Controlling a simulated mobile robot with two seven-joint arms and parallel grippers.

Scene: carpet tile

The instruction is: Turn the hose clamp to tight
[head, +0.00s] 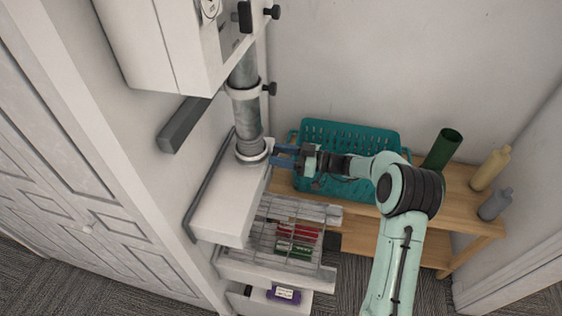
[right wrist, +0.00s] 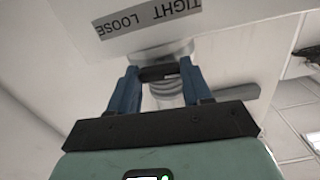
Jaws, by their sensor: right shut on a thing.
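The hose clamp is a pale ring (head: 253,153) around the lower end of a grey metallic hose (head: 246,112), just above a white ledge. In the right wrist view its dark knob (right wrist: 158,73) sits between my blue fingertips, with the pale collar (right wrist: 163,51) behind it. My right gripper (head: 276,155) reaches in from the right and is shut on this knob; the fingers hide most of it in the head view. A label (right wrist: 148,17) reading TIGHT and LOOSE appears upside down in the right wrist view. My left gripper is not in view.
A white ledge (head: 222,205) bears the hose end, with a wire basket (head: 290,236) below it. A teal crate (head: 350,130) stands behind my right arm on a wooden table (head: 455,205), near a green cylinder (head: 442,150) and two bottles. More dark knobs (head: 269,89) sit higher up.

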